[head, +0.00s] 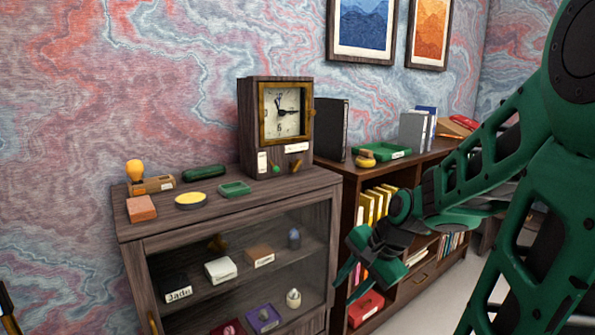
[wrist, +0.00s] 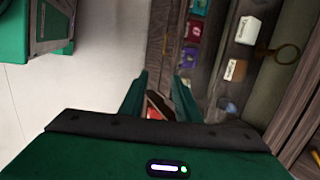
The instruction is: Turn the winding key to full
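The dark wooden clock (head: 246,125) stands upright on top of the glass-fronted cabinet (head: 232,213). Its pale dial sits behind a brass-framed door (head: 262,116). Below the dial are white labels, a small green knob (head: 277,169) and a small brass piece (head: 296,165) that may be the winding key; it is too small to tell its setting. My gripper (head: 365,283) is right of the cabinet and well below the clock, apart from both. In the wrist view its two green fingers (wrist: 160,97) stand apart with nothing held between them. The clock is not recognisable there.
On the cabinet top lie an orange block (head: 141,208), a yellow-topped round tin (head: 190,200), a green tray (head: 234,188) and a bulb-topped piece (head: 135,170). A bookshelf with a green tray (head: 368,152) stands to the right. Pale floor is free in front.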

